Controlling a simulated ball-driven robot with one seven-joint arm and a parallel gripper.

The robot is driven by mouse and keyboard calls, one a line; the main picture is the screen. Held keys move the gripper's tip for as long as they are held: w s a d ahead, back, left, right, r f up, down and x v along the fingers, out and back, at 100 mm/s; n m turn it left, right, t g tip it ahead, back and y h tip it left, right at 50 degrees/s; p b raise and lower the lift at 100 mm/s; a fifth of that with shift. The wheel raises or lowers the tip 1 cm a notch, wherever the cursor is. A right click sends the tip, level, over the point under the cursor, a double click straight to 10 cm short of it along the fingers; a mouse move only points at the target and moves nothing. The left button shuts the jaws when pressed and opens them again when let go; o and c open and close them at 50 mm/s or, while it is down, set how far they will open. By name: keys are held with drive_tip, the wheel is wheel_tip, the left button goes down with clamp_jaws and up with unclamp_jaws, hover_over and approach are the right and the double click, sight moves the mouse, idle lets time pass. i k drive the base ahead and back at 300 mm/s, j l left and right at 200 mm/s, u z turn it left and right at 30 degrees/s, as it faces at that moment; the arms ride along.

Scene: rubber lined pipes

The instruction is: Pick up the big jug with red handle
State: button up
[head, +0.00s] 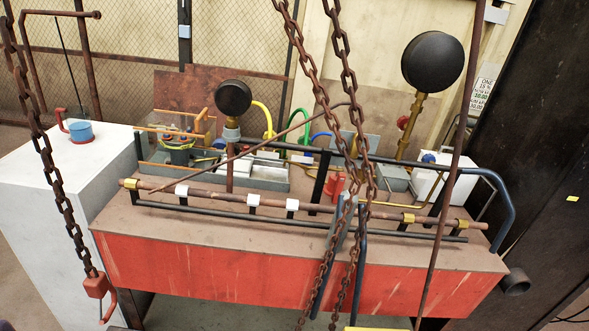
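A blue, jug-like vessel with a red handle (80,131) stands upright on top of a white block (50,170) at the left of the head view.
Rusty chains (45,150) hang in front at the left and centre. A red-fronted bench (270,270) carries long pipes (330,208), round black gauges (432,61) and trays of small parts. A dark beam (540,130) stands at right.

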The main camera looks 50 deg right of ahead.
sight(77, 118)
drive_tip(key=i+j+z, duration=0.15)
drive_tip(key=i+z, duration=0.3)
drive_tip(key=i+j+z, duration=0.3)
drive_tip(key=z, duration=0.15)
drive_tip(key=i+j+z, duration=0.45)
drive_tip(key=k+j, duration=0.05)
